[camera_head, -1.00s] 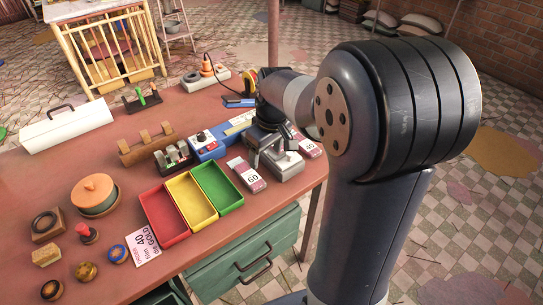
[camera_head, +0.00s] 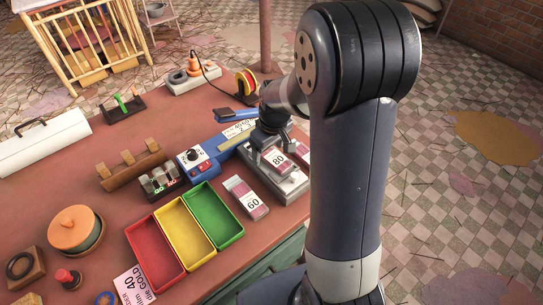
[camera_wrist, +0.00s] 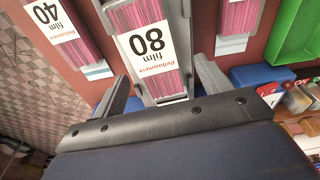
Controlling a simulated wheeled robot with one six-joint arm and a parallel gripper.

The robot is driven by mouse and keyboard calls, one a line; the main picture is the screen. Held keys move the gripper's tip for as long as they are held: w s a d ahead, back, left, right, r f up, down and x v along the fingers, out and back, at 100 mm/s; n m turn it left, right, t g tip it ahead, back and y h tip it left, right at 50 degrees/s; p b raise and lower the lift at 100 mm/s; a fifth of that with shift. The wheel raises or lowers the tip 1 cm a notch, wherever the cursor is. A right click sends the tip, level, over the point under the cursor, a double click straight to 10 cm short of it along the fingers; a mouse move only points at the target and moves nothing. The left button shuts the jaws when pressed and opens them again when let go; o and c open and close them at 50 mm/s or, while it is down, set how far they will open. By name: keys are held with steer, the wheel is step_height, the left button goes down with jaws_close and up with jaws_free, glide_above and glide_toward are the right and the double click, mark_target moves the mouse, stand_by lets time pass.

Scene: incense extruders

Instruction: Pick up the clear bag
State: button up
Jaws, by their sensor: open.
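A clear bag of pink sticks with a white "80 film" label (camera_head: 278,160) lies on a grey metal block-like device (camera_head: 289,185) at the table's right side. In the wrist view this bag (camera_wrist: 148,45) runs between the fingers, label towards the camera. My gripper (camera_wrist: 161,66) is open, with a finger to each side of the bag's near end and gaps visible. In the head view my gripper (camera_head: 267,146) is over the device, partly hidden by my arm.
A "60" bag (camera_head: 247,197) lies just left of the device. A "40" bag (camera_wrist: 65,35) lies on its other side. Red (camera_head: 150,251), yellow (camera_head: 185,234) and green (camera_head: 214,217) trays and a blue device (camera_head: 205,155) stand further left.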

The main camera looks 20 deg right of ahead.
steer(key=shift+f+b, duration=0.25)
steer(key=shift+b, duration=0.05)
steer(key=shift+c, duration=0.5)
steer(key=c, duration=1)
